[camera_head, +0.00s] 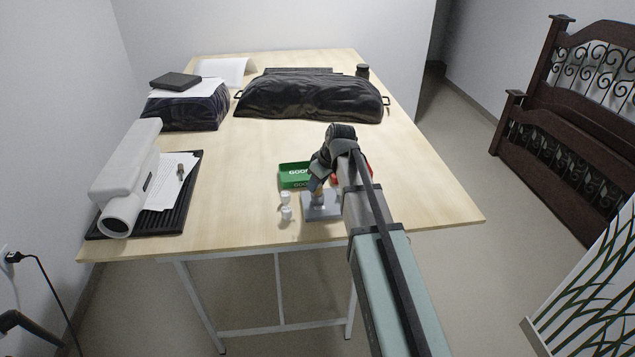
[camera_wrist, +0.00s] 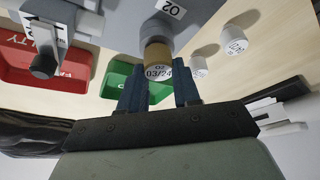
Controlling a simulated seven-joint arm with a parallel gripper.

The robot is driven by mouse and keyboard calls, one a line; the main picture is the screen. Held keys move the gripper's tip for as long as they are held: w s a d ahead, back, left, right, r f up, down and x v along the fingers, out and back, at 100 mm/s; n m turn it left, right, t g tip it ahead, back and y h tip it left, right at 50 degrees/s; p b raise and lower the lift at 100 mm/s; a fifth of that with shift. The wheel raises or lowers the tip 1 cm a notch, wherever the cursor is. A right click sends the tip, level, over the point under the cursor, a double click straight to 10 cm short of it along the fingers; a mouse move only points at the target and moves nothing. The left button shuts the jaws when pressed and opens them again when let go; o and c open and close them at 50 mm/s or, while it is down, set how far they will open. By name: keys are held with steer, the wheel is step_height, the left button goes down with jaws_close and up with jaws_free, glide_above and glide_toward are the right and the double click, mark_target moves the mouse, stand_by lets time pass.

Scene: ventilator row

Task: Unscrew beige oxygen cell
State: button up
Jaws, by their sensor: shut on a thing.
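The beige oxygen cell (camera_wrist: 157,52) is in the wrist view, set in a round port of a grey housing (camera_wrist: 128,24) marked O2. Its near end has a white label reading 03/24. My gripper (camera_wrist: 159,82) has its two dark blue fingers on either side of the cell and is shut on it. In the head view my gripper (camera_head: 318,184) is over the grey housing (camera_head: 312,210) near the table's front edge. There my arm hides part of the housing, and the cell is too small to make out clearly.
A green tray (camera_head: 293,170) lies behind the housing. A red tray (camera_wrist: 45,70) is partly hidden by my arm in the head view. Two white cells (camera_head: 286,214) stand left of the housing. A black mat (camera_head: 187,212) with papers and a white device (camera_head: 128,175) lies left.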

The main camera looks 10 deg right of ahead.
steer(key=shift+n, duration=0.5)
steer(key=n+g+y, duration=0.1)
steer(key=n, duration=0.2)
steer(key=shift+w+n+g, duration=0.1)
steer(key=shift+n+g, duration=0.2)
steer(key=shift+n, duration=0.1)
steer(key=shift+n+g, duration=0.4)
steer(key=shift+n, duration=0.7)
steer(key=o, duration=0.9)
steer(key=shift+c, duration=0.2)
